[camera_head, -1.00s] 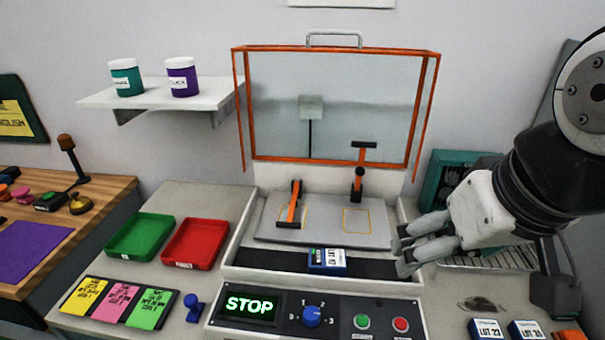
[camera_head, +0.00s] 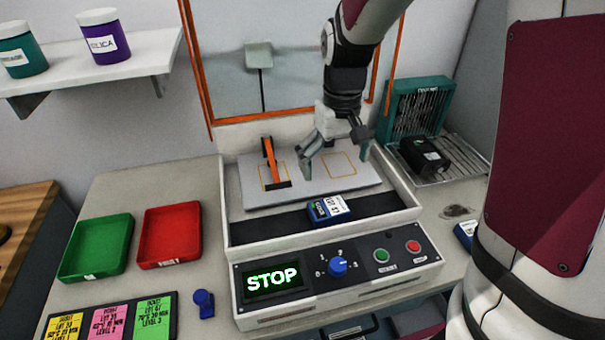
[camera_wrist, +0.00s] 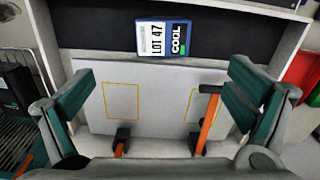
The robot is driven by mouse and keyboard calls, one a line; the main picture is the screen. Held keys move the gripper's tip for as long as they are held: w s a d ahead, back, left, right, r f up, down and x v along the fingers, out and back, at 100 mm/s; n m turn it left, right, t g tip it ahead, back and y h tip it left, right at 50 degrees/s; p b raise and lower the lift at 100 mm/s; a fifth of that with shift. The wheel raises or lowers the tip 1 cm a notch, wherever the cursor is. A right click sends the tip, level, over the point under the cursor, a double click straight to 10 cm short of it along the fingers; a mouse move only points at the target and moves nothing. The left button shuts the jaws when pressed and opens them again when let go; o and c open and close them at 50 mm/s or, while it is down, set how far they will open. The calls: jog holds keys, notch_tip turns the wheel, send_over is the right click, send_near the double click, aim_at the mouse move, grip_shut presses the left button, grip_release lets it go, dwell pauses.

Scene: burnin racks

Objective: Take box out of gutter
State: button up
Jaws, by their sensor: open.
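A blue box (camera_head: 330,208) with a white label lies in the black gutter (camera_head: 270,226) at the front of the machine's tray. In the wrist view the box (camera_wrist: 164,38) reads LOT 47 and COOL, and the gutter (camera_wrist: 90,34) runs to both sides of it. My gripper (camera_head: 334,158) is open and empty, fingers pointing down over the grey plate (camera_head: 310,180) behind the gutter. In the wrist view the gripper's fingers (camera_wrist: 160,92) are spread wide, with the box ahead of them, untouched.
The raised orange-framed cover (camera_head: 197,70) is behind. The control panel (camera_head: 330,265) reads STOP. Green (camera_head: 97,248) and red (camera_head: 170,235) trays are at left; a black unit (camera_head: 424,157) is on a rack.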

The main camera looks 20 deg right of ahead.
send_near(328, 207)
jog(key=f, duration=0.5)
jog(key=shift+w+d+f, duration=0.1)
jog(key=shift+d, duration=0.15)
jog(key=shift+a+f, duration=0.2)
jog(key=shift+f, duration=2.45)
jog(key=shift+c, duration=0.3)
jog(key=c, duration=1.3)
